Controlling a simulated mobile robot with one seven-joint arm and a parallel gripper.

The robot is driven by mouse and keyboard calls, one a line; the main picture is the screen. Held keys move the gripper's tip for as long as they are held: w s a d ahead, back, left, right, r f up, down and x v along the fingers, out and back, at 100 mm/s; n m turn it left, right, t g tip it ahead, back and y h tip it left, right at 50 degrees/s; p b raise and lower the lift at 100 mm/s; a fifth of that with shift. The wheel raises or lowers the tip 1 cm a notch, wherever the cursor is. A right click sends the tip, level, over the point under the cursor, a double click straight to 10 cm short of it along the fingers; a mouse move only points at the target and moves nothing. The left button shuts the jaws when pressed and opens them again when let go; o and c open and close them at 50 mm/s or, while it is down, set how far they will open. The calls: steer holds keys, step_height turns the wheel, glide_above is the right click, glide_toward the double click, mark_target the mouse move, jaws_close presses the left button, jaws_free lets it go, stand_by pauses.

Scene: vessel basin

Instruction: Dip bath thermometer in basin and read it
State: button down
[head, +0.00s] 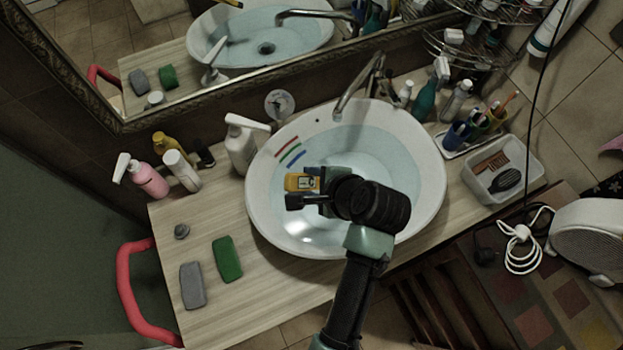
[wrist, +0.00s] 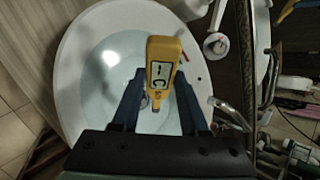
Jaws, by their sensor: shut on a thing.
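The yellow bath thermometer (head: 301,182) is held over the white basin (head: 262,210), left of its middle in the head view. My gripper (head: 312,190) is shut on it. In the wrist view the thermometer (wrist: 162,72) stands between the two dark fingers of my gripper (wrist: 158,98), with its pale display facing the camera. A dark mark shows on the display, but I cannot read a value. The basin (wrist: 75,50) holds clear, pale blue water. I cannot tell whether the thermometer's lower end touches the water.
A chrome faucet (head: 360,85) reaches over the basin's back. Pump bottles (head: 242,145) stand at left, and a tray with a hairbrush (head: 503,170) at right. A green sponge (head: 227,259) and a grey block (head: 193,285) lie on the wooden counter (head: 265,300). A red rail (head: 130,290) edges it.

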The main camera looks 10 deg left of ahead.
step_height(320, 180, down, 13)
steer(key=b, duration=0.9)
steer(key=shift+w, duration=0.1)
stand_by(0.3)
steer(key=shift+w+d, duration=0.35)
steer(key=shift+d, duration=0.15)
steer(key=shift+s+a+p, duration=0.15)
steer(key=shift+p, duration=0.2)
steer(key=shift+s+a+p, duration=0.25)
steer(key=shift+a+p, duration=0.1)
steer(key=shift+a, duration=0.05)
steer(key=shift+w+d, duration=0.1)
steer(key=shift+d, duration=0.05)
steer(key=shift+w+d, duration=0.3)
steer(key=shift+d, duration=0.1)
